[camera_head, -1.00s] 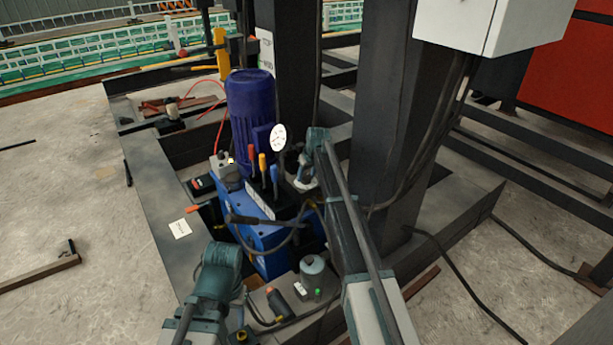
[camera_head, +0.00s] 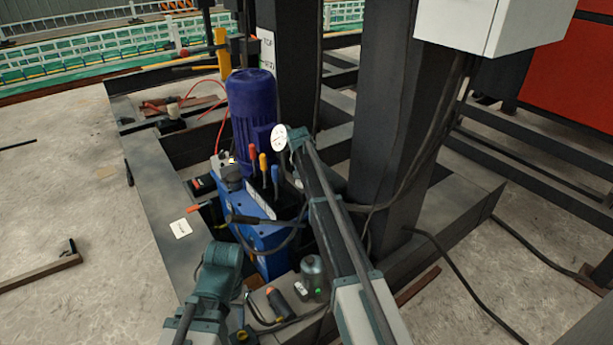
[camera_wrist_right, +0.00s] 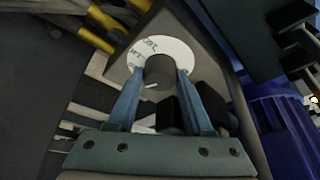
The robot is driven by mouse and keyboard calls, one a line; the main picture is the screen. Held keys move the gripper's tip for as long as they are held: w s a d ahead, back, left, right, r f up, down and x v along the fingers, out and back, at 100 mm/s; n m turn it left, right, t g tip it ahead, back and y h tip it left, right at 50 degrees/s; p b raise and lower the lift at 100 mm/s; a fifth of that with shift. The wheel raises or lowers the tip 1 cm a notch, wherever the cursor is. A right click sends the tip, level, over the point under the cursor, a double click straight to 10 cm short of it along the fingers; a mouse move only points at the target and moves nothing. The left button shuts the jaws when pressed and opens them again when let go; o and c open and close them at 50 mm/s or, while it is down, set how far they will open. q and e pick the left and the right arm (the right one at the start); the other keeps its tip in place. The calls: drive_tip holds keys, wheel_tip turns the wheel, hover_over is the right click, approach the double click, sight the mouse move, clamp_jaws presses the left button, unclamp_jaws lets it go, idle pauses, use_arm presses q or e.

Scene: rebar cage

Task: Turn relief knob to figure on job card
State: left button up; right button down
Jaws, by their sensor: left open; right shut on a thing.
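The relief knob (camera_wrist_right: 160,69) is a dark round knob on a white marked dial (camera_wrist_right: 173,48) in the right wrist view. My right gripper (camera_wrist_right: 157,80) is shut on it, one blue finger on each side. In the head view my right wrist (camera_head: 300,140) is beside the gauge (camera_head: 280,138) and hides the knob. The dial's lettering is only partly visible, and I cannot tell its setting. A small white card (camera_head: 181,228) lies on the steel frame at left; its writing is too small to read. My left gripper (camera_head: 222,262) is low in front, apart from the knob; its fingertips are hard to make out.
The blue power unit (camera_head: 265,232) carries a motor (camera_head: 251,110) and coloured levers (camera_head: 263,164). Steel columns (camera_head: 385,110) stand behind my right arm. A grey canister (camera_head: 312,270) and an orange-and-black tool (camera_head: 277,298) sit in front. Black cables run across the floor at right.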

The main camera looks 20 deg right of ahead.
drive_tip(key=shift+m+g+h, duration=0.3)
drive_tip(key=shift+m, duration=0.6)
drive_tip(key=shift+c, duration=1.5)
unclamp_jaws()
drive_tip(key=p+v, duration=1.2)
drive_tip(key=v, duration=0.1)
drive_tip(key=shift+a+r+p, duration=0.2)
drive_tip(key=shift+r+p, duration=0.15)
drive_tip(key=shift+p, duration=0.05)
